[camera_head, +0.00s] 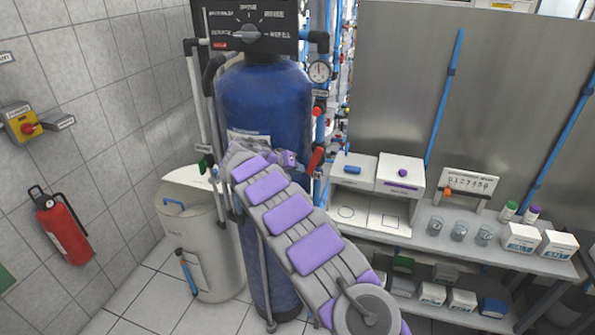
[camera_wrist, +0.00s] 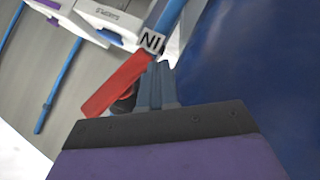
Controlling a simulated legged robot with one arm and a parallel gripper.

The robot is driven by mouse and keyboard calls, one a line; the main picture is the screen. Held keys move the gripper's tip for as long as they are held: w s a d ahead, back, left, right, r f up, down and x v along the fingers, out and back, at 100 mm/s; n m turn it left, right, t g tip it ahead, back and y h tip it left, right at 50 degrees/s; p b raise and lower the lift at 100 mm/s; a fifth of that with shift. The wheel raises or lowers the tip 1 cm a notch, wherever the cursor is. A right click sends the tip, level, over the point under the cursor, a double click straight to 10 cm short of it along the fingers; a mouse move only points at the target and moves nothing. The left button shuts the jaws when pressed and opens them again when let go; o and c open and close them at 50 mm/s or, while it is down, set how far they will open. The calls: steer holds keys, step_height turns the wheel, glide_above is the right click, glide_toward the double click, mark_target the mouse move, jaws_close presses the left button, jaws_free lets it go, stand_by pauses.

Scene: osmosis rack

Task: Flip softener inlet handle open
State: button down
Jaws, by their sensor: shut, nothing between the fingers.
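The softener inlet handle is a red lever (camera_head: 315,161) on the pipe at the right side of the blue softener tank (camera_head: 262,105). In the wrist view the red handle (camera_wrist: 120,84) slants from upper right to lower left, below a white tag (camera_wrist: 152,42) that seems to read "IN", mirrored or upside down. My gripper (camera_wrist: 156,85) is shut and empty, its fingertips close beside the handle's right side. I cannot tell if they touch it. In the head view my gripper (camera_head: 290,158) is just left of the handle, partly hidden by my arm.
A pressure gauge (camera_head: 319,71) and a red knob (camera_head: 318,111) sit above the handle. The black control head (camera_head: 249,32) tops the tank. A bench (camera_head: 455,248) with boxes and jars stands to the right. A beige barrel (camera_head: 212,250) stands to the left.

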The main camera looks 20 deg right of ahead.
steer(key=shift+d+f+h, duration=0.1)
steer(key=shift+f+h, duration=0.2)
steer(key=shift+f, duration=0.05)
steer(key=shift+s, duration=0.1)
steer(key=shift+s+d+f+n+g+h, duration=0.15)
steer(key=shift+d+f+n+g+h, duration=0.15)
steer(key=shift+f+n+h, duration=0.15)
stand_by(0.4)
steer(key=p+v, duration=0.2)
steer(key=v, duration=1.5)
steer(key=shift+a+p, duration=0.25)
steer(key=shift+p, duration=0.15)
